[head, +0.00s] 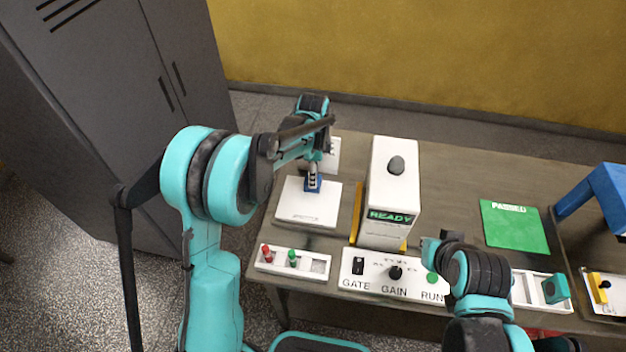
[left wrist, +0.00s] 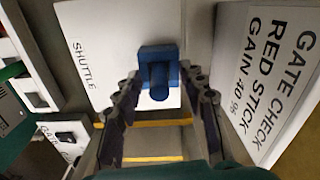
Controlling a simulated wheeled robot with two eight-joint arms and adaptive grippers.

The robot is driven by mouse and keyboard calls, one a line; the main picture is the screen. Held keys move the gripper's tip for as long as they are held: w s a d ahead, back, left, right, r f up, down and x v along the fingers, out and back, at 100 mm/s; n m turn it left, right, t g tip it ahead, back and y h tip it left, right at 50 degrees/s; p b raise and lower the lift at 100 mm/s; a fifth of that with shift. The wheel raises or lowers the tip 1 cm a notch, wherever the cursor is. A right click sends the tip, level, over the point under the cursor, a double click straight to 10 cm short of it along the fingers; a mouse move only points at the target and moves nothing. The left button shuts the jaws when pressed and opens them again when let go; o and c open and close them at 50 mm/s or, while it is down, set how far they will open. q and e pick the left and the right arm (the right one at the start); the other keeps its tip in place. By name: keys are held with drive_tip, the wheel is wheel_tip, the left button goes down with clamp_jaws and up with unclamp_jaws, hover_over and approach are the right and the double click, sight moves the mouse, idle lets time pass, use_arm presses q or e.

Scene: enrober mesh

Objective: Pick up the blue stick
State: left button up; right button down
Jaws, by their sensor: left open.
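The blue stick (left wrist: 159,81) stands upright in a blue block (left wrist: 146,53) on the white shuttle plate, pointing up toward the left wrist camera. In the head view the blue block (head: 313,186) shows on the shuttle plate (head: 300,213), and the stick is mostly hidden by my gripper. My left gripper (head: 313,178) is right above the block. In the left wrist view the fingers of my left gripper (left wrist: 160,92) are open, one on each side of the stick, with gaps. My right arm is at the lower right of the head view; its fingers cannot be made out.
A rack (head: 313,266) at the table's front left holds a red stick (head: 267,253) and a green stick (head: 292,257). The white READY machine (head: 395,185) stands right of the shuttle. A control panel (head: 378,284) lies in front. A green PASSED mat (head: 515,228) lies at right.

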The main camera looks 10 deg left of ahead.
use_arm(q)
drive_tip(key=shift+r, duration=0.1)
clamp_jaws()
